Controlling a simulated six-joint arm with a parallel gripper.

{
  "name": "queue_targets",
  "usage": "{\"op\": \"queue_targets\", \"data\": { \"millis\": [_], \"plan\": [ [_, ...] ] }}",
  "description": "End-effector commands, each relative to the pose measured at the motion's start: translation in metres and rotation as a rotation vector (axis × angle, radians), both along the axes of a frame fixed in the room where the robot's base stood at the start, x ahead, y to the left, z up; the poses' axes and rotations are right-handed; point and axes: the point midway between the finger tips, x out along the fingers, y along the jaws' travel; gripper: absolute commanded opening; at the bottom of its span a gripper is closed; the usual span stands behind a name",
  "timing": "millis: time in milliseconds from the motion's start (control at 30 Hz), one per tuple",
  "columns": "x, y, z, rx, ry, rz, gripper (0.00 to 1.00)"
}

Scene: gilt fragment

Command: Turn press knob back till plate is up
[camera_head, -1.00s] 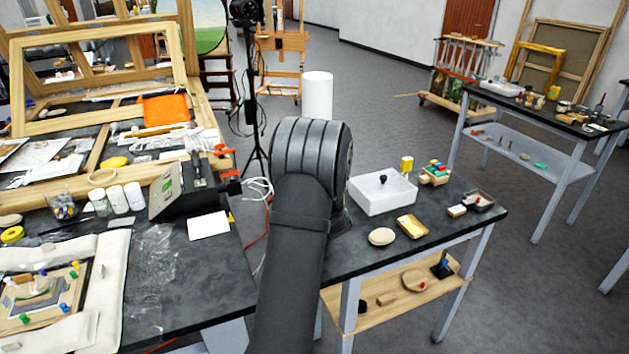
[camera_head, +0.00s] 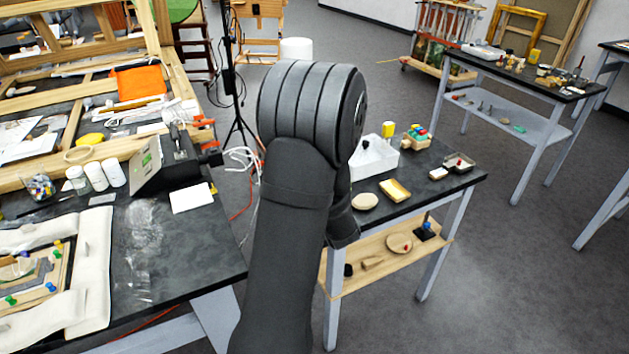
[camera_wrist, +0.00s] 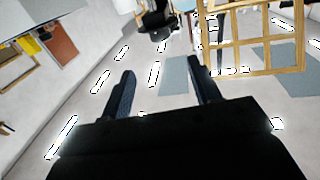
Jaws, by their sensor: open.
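My gripper (camera_wrist: 161,68) is open in the wrist view, with nothing between its two dark fingers. It points across the room, away from both work tables. My arm stands large in the middle of the head view; the gripper itself is hidden there. I cannot surely identify the press, its knob or its plate. A white box (camera_head: 381,160) on the right table is partly hidden by my arm, with a small dark knob-like part (camera_head: 365,141) on top. A dark block-like device (camera_head: 181,155) stands on the left table, apart from the arm.
The left table (camera_head: 190,255) holds jars, papers and a padded frame (camera_head: 95,270). The right table (camera_head: 425,190) bears a round tan disc (camera_head: 365,201), a yellow-edged tray (camera_head: 396,190) and a low wooden shelf (camera_head: 375,275). A thin black stand (camera_head: 236,75) rises behind.

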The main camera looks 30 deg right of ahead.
Motion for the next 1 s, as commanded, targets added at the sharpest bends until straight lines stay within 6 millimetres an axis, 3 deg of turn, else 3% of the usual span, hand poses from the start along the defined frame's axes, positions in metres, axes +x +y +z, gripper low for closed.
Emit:
{"op": "queue_targets", "data": {
  "millis": [100, 300, 800, 1000],
  "plan": [
    [-0.015, 0.001, 0.000, -0.001, 0.002, -0.001, 0.57],
    [-0.024, 0.003, 0.000, -0.001, 0.000, 0.000, 0.57],
    [-0.022, 0.003, 0.000, -0.001, 0.000, 0.001, 0.57],
    [-0.004, 0.001, -0.001, -0.001, 0.001, 0.003, 0.57]
  ]
}}
